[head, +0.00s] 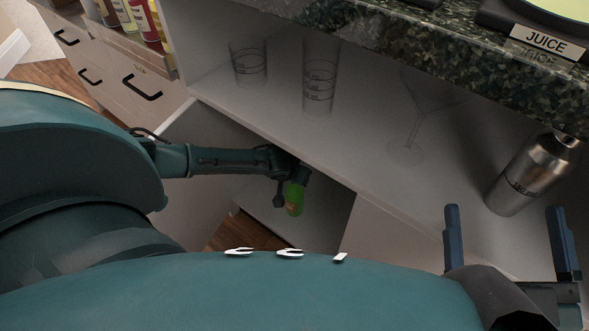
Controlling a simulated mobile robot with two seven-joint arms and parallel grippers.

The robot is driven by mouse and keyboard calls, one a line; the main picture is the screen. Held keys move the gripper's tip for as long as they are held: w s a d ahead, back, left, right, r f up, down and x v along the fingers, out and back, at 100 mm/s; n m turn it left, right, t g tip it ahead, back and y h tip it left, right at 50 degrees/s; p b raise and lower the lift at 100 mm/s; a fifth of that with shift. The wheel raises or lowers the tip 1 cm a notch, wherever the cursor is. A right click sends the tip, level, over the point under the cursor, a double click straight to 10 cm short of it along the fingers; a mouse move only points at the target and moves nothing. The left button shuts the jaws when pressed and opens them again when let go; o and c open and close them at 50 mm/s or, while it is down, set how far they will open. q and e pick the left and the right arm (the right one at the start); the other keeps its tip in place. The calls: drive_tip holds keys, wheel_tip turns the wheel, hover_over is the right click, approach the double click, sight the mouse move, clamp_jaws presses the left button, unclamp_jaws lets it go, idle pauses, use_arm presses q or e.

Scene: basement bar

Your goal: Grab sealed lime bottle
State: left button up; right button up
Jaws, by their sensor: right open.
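A small green bottle (295,199) with an orange patch near its lower end shows in the lower opening under the white shelf. My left gripper (290,188) reaches in from the left and is right at this bottle. Its fingers are dark and small, and I cannot tell whether they are closed on the bottle or only beside it. My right gripper (505,208) is at the lower right, open and empty, with its two blue fingers wide apart. It is well away from the green bottle.
The white shelf (270,105) holds two clear measuring glasses (319,85) (248,65), a stemmed glass (415,125) and a steel bottle (525,178) near my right gripper. A dark stone counter (400,45) overhangs it. Drawers (110,65) and several coloured bottles (125,15) are upper left.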

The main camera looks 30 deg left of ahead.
use_arm(q)
drive_tip(key=shift+w+f, duration=0.3)
drive_tip(key=shift+f, duration=0.1)
clamp_jaws()
drive_tip(key=shift+r, duration=0.1)
idle(0.5)
